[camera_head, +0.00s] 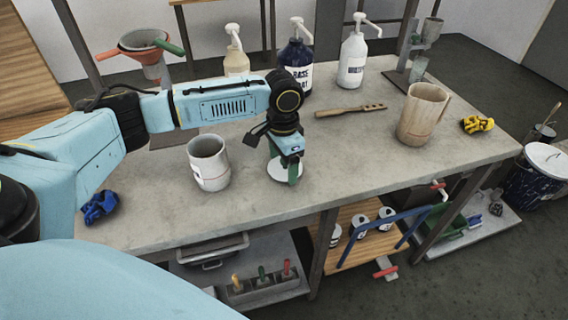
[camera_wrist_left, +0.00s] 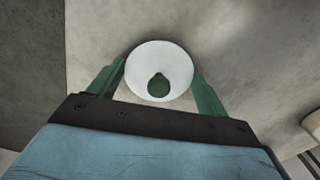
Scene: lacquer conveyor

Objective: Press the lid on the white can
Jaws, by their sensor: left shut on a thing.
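The white can (camera_head: 208,166) stands upright and open-topped on the grey table, left of my left gripper in the head view. My left gripper (camera_head: 286,172) points down and is shut on the white round lid (camera_head: 278,172), to the right of the can and apart from it. In the left wrist view, the lid (camera_wrist_left: 141,72) sits between the two green fingers (camera_wrist_left: 160,88) and has a dark green spot or knob on it. I cannot tell whether the lid touches the table. My right gripper is not in view.
A beige jug (camera_head: 424,115), a wooden paddle (camera_head: 350,110) and several pump bottles (camera_head: 353,62) stand or lie behind and right. A blue cloth (camera_head: 100,206) lies at the left edge, a yellow one (camera_head: 477,124) at the right. The table front (camera_head: 240,215) is clear.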

